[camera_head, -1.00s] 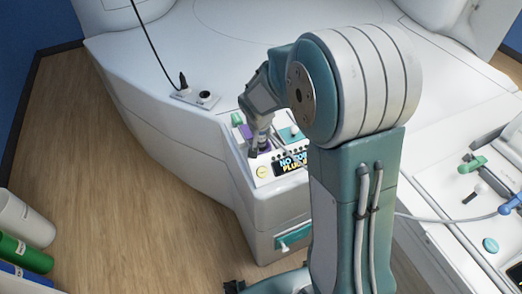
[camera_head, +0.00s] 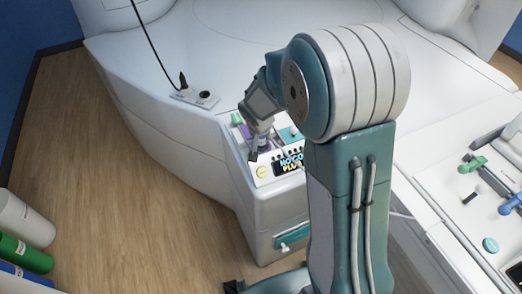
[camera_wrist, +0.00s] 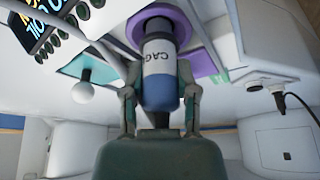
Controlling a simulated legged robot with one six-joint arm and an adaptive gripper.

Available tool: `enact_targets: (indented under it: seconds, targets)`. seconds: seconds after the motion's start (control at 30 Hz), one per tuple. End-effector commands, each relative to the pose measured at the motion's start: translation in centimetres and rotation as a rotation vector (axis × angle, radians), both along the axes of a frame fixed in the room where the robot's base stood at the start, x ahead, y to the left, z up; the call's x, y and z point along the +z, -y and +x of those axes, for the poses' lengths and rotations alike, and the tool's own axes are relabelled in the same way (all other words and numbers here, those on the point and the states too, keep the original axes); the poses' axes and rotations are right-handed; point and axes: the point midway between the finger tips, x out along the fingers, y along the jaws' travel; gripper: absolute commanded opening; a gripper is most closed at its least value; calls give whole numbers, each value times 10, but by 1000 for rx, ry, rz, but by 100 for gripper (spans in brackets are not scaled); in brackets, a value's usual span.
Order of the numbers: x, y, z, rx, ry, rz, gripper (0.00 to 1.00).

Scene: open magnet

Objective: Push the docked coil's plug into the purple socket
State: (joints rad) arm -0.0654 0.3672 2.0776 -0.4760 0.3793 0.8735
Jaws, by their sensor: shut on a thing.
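In the wrist view my gripper (camera_wrist: 160,112) is shut on a plug (camera_wrist: 159,75) with a white body, a blue rear and dark upside-down lettering. The plug's dark grey front end is at the purple socket (camera_wrist: 181,18), within its ring. How deep it sits cannot be told. In the head view my gripper (camera_head: 258,148) points down at the console, with the purple socket (camera_head: 248,131) beside and partly behind it. The plug is mostly hidden there by the gripper.
The console display (camera_head: 289,163) shows partly hidden bright text. A white ball knob (camera_wrist: 83,91) stands on a teal patch close to my gripper. A black plug with a cable (camera_head: 183,83) is at an outlet on the white housing. A side panel with levers (camera_head: 474,165) is at right.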

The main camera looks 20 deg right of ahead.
Motion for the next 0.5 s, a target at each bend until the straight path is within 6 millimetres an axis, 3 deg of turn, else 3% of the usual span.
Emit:
enact_targets:
  seconds: [0.5]
  targets:
    - [-9,0,0,0,0,-1,0]
